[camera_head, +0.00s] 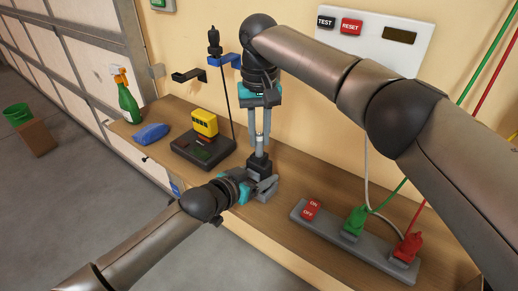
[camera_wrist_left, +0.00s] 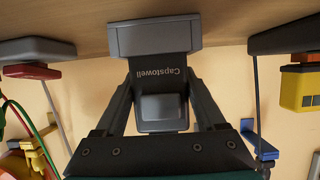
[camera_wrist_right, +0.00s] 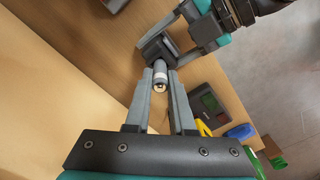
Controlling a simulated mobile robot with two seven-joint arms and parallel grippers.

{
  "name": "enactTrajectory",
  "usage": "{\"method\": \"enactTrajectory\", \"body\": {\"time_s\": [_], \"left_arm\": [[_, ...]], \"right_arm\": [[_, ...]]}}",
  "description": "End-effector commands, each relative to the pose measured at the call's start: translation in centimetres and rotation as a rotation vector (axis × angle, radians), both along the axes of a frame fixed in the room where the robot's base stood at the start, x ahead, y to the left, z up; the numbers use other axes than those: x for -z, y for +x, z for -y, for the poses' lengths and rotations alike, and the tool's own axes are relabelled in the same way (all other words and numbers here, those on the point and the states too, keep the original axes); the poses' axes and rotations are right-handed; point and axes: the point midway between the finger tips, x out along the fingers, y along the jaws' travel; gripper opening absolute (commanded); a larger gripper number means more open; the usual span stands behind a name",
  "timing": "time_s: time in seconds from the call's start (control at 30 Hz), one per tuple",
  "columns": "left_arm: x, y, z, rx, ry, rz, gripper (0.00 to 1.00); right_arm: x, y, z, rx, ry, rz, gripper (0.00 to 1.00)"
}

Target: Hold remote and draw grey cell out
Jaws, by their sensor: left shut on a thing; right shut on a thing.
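The remote (camera_head: 258,167) is a dark upright block near the shelf's front, above its wooden top. My right gripper (camera_head: 260,138) points straight down from above. In the right wrist view its fingers (camera_wrist_right: 161,92) are shut on the grey cell (camera_wrist_right: 160,74), a small cylinder with a pale end facing the camera. The cell's far end meets the remote; whether it is still inside is hidden.
A grey power strip (camera_head: 345,243) with green and red plugs lies at right. A dark device with a yellow meter (camera_head: 204,123), a blue cloth (camera_head: 150,133) and a green spray bottle (camera_head: 128,103) stand at left. Wall hooks are behind.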

Motion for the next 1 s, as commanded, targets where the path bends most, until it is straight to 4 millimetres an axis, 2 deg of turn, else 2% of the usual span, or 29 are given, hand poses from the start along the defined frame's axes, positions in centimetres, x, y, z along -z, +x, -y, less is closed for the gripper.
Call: {"method": "enactTrajectory", "body": {"time_s": [1.0], "left_arm": [[0.1,0.0,0.0,0.0,0.002,-0.002,0.0]], "right_arm": [[-5.2,0.0,0.0,0.001,0.0,0.002,0.0]]}}
